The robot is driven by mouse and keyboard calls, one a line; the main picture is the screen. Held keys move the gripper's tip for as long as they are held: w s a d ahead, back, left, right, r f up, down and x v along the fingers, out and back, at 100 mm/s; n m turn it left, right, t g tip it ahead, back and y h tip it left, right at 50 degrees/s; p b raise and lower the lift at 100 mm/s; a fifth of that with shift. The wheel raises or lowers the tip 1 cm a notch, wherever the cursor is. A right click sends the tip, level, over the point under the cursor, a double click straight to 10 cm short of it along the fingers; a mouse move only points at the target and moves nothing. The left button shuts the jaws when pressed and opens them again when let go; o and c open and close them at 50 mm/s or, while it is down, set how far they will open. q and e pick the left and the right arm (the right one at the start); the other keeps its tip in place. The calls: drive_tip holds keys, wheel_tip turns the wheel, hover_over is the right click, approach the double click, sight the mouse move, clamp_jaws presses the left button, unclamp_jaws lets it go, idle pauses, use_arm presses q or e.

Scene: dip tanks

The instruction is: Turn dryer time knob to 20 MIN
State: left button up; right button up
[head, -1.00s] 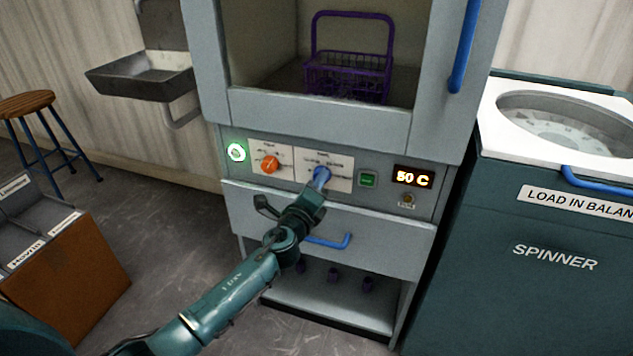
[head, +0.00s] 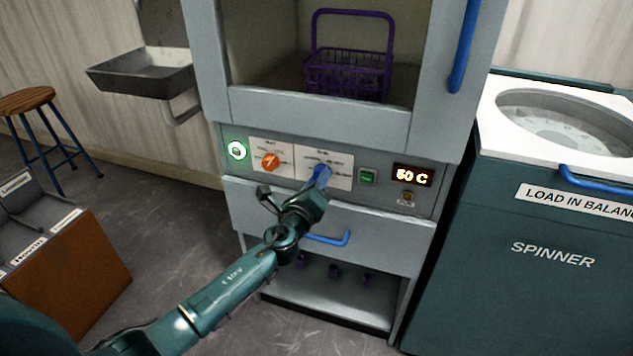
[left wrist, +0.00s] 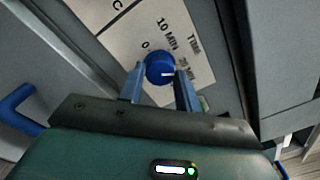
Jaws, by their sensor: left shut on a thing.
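The dryer's blue time knob (left wrist: 159,67) sits on a white label plate (left wrist: 128,38) in the left wrist view. "0", "10 MIN" and "TIME" can be read there; another "MIN" label is partly hidden by a finger. The knob's white mark points right in that view, toward the right-hand finger. My left gripper (left wrist: 159,82) is shut on the knob, one blue finger on each side. In the head view my left gripper (head: 320,180) reaches the panel and mostly hides the knob. My right gripper is not in view.
An orange knob (head: 270,161) is left of the time knob; a green button (head: 367,177) and a "50 C" display (head: 412,175) are right. A blue drawer handle (head: 330,239) lies below. A purple basket (head: 347,80) stands inside the dryer. The spinner (head: 535,230) is at right.

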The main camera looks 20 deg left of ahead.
use_arm(q)
drive_tip(key=o, duration=1)
drive_tip(key=shift+s, duration=0.1)
drive_tip(key=s, duration=0.8)
drive_tip(key=s+p, duration=0.1)
drive_tip(key=s, duration=0.4)
drive_tip(key=shift+a+f, duration=0.15)
drive_tip(key=shift+a, duration=0.2)
